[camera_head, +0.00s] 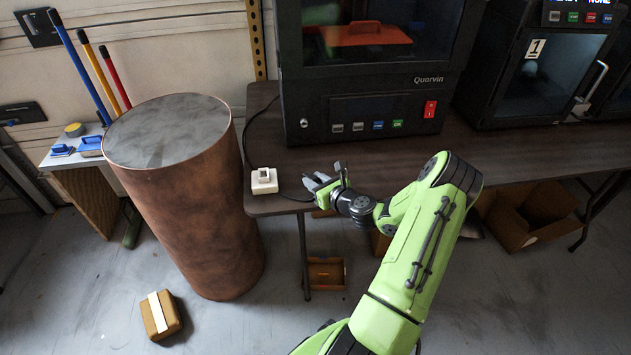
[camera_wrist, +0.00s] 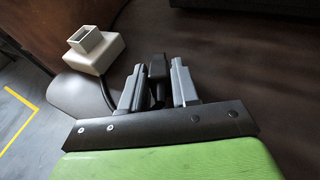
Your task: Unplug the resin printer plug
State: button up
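The black plug (camera_wrist: 157,78) is between the two grey fingers of my gripper (camera_wrist: 157,88) in the wrist view. The fingers look closed on its sides, and its lower part is hidden between them. The white socket block (camera_head: 264,181) sits at the table's left front corner. It also shows in the wrist view (camera_wrist: 95,52), with a raised square opening on top and no plug in it. My gripper (camera_head: 324,183) is to the right of the socket, apart from it, over the table's front edge. The resin printer (camera_head: 365,85) stands behind, with a red switch at its lower right.
A dark cable (camera_head: 246,135) runs on the table from behind the socket. A large copper-coloured drum (camera_head: 195,215) stands close left of the table (camera_head: 500,155). A second printer (camera_head: 530,75) is at the right. Boxes lie on the floor below.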

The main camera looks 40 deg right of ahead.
jog(key=o, duration=0.5)
jog(key=shift+c, duration=0.2)
jog(key=p+v, duration=0.3)
jog(key=v, duration=1.2)
jog(key=shift+s, duration=0.4)
jog(key=w+a+r+n+g+y+p, duration=0.2)
jog(key=a+r+n+g+y, duration=0.3)
jog(key=a+n, duration=0.55)
jog(key=w+a+r+n+g+y+p, duration=0.1)
jog(key=w+a+r+n+g+p, duration=0.2)
jog(key=a+r+n, duration=0.7)
jog(key=s+a+r+n+h+p, duration=0.2)
jog(key=s+a+r+n, duration=0.2)
jog(key=s+r+n, duration=0.3)
jog(key=s+a+r+n+h+p, duration=0.2)
jog(key=s+a+r+n, duration=0.2)
jog(key=s+r+n, duration=0.4)
jog(key=shift+a+r+n+g, duration=0.2)
jog(key=shift+n+g, duration=0.2)
jog(key=shift+n, duration=0.55)
